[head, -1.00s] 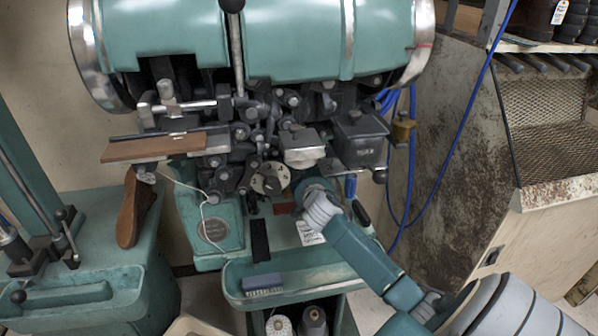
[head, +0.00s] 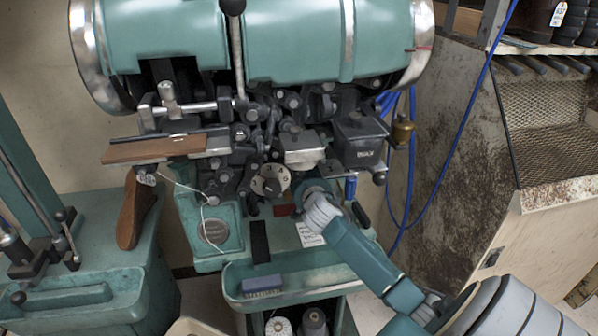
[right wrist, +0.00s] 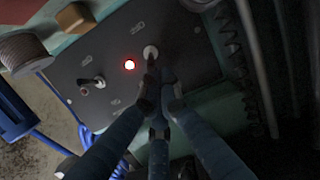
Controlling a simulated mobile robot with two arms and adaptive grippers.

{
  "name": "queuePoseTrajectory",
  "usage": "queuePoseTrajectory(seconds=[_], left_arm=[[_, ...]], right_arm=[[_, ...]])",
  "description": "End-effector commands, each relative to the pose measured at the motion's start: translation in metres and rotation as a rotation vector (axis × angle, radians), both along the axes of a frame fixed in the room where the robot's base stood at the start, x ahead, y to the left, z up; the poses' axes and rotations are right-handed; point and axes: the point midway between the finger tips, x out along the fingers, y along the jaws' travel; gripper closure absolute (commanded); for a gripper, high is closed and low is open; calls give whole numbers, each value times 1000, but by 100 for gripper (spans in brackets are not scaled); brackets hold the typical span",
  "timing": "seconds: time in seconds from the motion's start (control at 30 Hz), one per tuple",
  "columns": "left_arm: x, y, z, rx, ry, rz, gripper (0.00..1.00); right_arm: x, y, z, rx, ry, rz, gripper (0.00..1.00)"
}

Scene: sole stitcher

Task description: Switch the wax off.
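A dark box labelled WAX (head: 358,142) is on the right of the green stitcher. In the right wrist view a dark panel (right wrist: 190,55) carries a lit red lamp (right wrist: 130,65), a toggle switch (right wrist: 152,53) close beside it and another toggle (right wrist: 92,82) further left. The small panel labels are unreadable. My right gripper (right wrist: 158,88) has its blue fingers drawn together, with the tips right at the toggle beside the lamp; whether they touch it is unclear. In the head view its fingers are hidden below the wax box. My left gripper is out of view.
Blue cables (head: 411,150) hang right of the machine, beside a rusty cabinet (head: 450,150). A tray (head: 330,273) with a blue brush (head: 262,283) lies below. A wooden shoe form (head: 133,212) stands at left. A thread spool (right wrist: 25,52) is near the panel's corner.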

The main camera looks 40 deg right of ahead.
Motion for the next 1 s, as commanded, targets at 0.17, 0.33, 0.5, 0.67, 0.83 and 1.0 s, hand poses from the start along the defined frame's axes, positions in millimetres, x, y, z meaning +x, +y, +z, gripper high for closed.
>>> queuePoseTrajectory(seconds=[0.17,0.33,0.5,0.67,0.83,1.0], left_arm=[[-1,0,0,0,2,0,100],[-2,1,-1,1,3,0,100],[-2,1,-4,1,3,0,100],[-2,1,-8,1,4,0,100],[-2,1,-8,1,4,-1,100],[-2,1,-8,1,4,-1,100]], right_arm=[[0,0,0,0,1,0,100],[0,0,-1,0,1,0,100],[0,0,-5,0,1,0,100],[0,0,-10,1,0,0,100],[0,0,-10,0,0,0,100],[0,0,-10,0,0,0,100]])
